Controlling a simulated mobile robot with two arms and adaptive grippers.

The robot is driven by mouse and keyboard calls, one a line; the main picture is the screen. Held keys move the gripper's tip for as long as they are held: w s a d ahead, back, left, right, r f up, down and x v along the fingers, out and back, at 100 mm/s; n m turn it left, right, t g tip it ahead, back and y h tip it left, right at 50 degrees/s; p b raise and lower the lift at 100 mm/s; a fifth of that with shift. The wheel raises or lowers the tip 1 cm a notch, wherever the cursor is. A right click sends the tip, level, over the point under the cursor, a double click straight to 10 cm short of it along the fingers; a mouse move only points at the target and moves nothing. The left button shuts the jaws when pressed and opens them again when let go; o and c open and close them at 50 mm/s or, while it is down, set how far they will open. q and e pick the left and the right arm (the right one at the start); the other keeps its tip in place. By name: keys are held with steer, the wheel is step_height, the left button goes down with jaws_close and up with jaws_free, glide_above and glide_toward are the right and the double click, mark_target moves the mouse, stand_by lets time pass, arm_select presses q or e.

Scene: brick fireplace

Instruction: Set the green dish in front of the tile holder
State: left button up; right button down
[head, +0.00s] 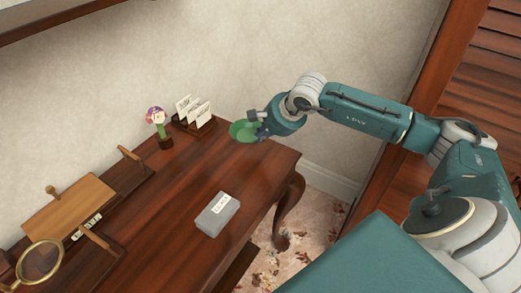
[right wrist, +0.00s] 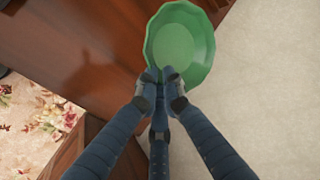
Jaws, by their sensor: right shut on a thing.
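The green dish (head: 241,131) is a shallow bowl with a faceted rim. My right gripper (head: 260,127) is shut on its edge over the back right end of the desk; whether the dish touches the wood I cannot tell. In the right wrist view my fingertips (right wrist: 160,76) pinch the rim of the dish (right wrist: 178,42), and its inside looks empty. My left gripper is not in view.
A grey box with a white label (head: 217,215) lies nearer the front. A wooden rack (head: 70,207) and a magnifying glass (head: 40,261) are at left. The middle of the desk (head: 180,180) is clear.

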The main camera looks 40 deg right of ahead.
step_height(320, 180, down, 7)
steer(key=shift+f+p, duration=0.1)
steer(key=shift+p, duration=0.35)
steer(key=c, duration=1.9)
jaws_free()
steer(key=b+v, duration=0.2)
steer(key=v, duration=1)
